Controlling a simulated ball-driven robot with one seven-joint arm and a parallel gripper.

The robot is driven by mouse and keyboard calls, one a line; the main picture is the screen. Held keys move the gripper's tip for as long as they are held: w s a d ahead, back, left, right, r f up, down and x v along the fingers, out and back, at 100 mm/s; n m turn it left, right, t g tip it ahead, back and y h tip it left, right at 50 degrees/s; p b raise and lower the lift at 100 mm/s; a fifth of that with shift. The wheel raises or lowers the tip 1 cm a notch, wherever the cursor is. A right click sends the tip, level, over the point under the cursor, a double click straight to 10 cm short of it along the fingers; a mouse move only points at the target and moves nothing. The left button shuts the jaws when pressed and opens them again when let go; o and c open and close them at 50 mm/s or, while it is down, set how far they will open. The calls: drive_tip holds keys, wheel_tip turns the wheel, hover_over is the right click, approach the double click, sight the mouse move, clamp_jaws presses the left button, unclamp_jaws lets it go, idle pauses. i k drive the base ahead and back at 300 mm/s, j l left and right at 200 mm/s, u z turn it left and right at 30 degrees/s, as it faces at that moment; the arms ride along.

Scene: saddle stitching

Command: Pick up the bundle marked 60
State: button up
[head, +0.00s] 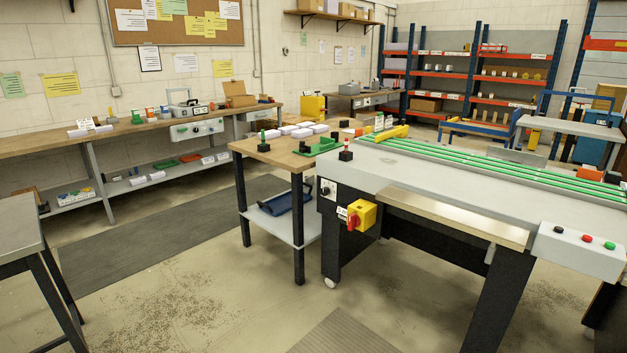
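Several white paper bundles (302,132) lie on the wooden-topped side table (262,150) in the middle of the head view. More white paper stacks (77,133) lie on the long wall bench (32,147) at the left, beside small cards. Other white pieces (138,181) lie on that bench's lower shelf. Any numbers on the bundles are too small to read, so I cannot tell which is marked 60. My gripper is not in view.
A stitching machine (415,178) with green belt strips and a yellow-and-red switch (361,214) fills the right. A green tray (317,147) sits on the side table. A grey table (18,222) stands at the near left. The floor between is clear, with a dark mat (165,240).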

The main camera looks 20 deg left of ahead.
sight(73, 133)
drive_tip(key=i+j+u, duration=0.3)
drive_tip(key=j+u, duration=0.15)
drive_tip(key=i+j+u, duration=0.35)
drive_tip(key=u, duration=0.15)
drive_tip(key=i+j+u, duration=0.2)
drive_tip(key=i+u, duration=0.25)
drive_tip(key=i+z, duration=0.15)
drive_tip(key=i, duration=0.3)
drive_tip(key=i+j+z, duration=0.15)
drive_tip(key=i, duration=0.3)
drive_tip(key=i+j+z, duration=0.1)
drive_tip(key=i, duration=0.4)
drive_tip(key=i+l, duration=0.1)
drive_tip(key=i, duration=0.5)
drive_tip(key=i+u, duration=0.15)
drive_tip(key=i, duration=0.4)
drive_tip(key=i+l, duration=0.2)
drive_tip(key=i, duration=0.4)
drive_tip(key=i+l+u, duration=0.1)
drive_tip(key=i, duration=0.45)
drive_tip(key=i+j+u, duration=0.15)
drive_tip(key=i+u, duration=0.3)
drive_tip(key=i, duration=0.5)
drive_tip(key=i+l+u, duration=0.2)
drive_tip(key=i+u, duration=0.25)
drive_tip(key=i, duration=0.5)
drive_tip(key=i+j, duration=0.15)
drive_tip(key=i, duration=1.2)
